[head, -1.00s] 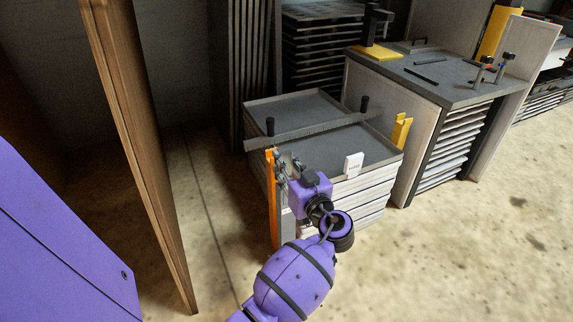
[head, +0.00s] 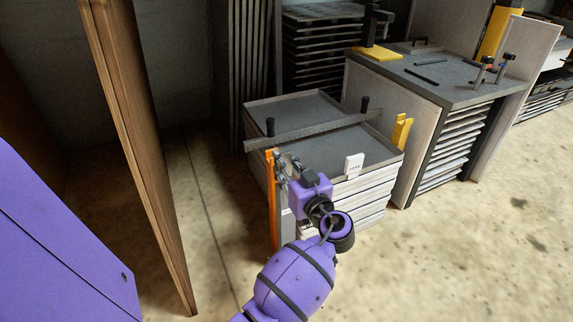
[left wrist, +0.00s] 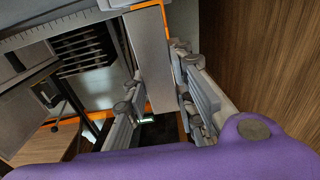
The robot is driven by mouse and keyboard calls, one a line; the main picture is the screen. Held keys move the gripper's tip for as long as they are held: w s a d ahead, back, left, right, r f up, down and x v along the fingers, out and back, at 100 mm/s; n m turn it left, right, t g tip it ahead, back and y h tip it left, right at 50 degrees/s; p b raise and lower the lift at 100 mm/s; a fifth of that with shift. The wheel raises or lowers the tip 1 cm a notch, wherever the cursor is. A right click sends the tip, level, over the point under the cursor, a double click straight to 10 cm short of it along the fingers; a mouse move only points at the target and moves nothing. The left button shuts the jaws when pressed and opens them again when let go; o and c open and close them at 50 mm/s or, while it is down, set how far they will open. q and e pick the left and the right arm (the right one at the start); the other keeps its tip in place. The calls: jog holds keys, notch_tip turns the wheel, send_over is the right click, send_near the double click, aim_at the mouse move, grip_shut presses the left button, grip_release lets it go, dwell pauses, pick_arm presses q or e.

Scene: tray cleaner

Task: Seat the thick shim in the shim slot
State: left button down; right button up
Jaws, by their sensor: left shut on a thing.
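My left gripper (head: 283,172) is at the front left corner of the near tray stack, beside an upright orange-edged strip (head: 271,205). In the left wrist view its two fingers (left wrist: 160,100) stand on either side of a grey flat piece (left wrist: 149,60) and are shut on it. An orange edge runs along that piece. I cannot tell whether it is the thick shim or part of the upright. The wrist and fingers hide much of this corner in the head view. I cannot make out the shim slot. My right gripper is out of view.
A grey bar (head: 315,131) with two black knobs lies across the near tray (head: 325,153). A white tag (head: 353,165) and a yellow bracket (head: 402,132) are at its edges. A taller bench (head: 452,86) stands to the right. A wooden panel (head: 140,150) rises at left.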

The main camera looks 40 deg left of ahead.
aim_at(287, 153)
pick_arm(q)
jog(key=shift+f+b, duration=0.45)
jog(key=shift+f, duration=1.6)
jog(key=c, duration=1.7)
grip_release()
jog(key=o, duration=0.3)
jog(key=shift+f, duration=0.15)
jog(key=shift+s, duration=0.1)
notch_tip(287, 153, up, 10)
jog(key=shift+r, duration=0.25)
jog(key=shift+d, duration=0.1)
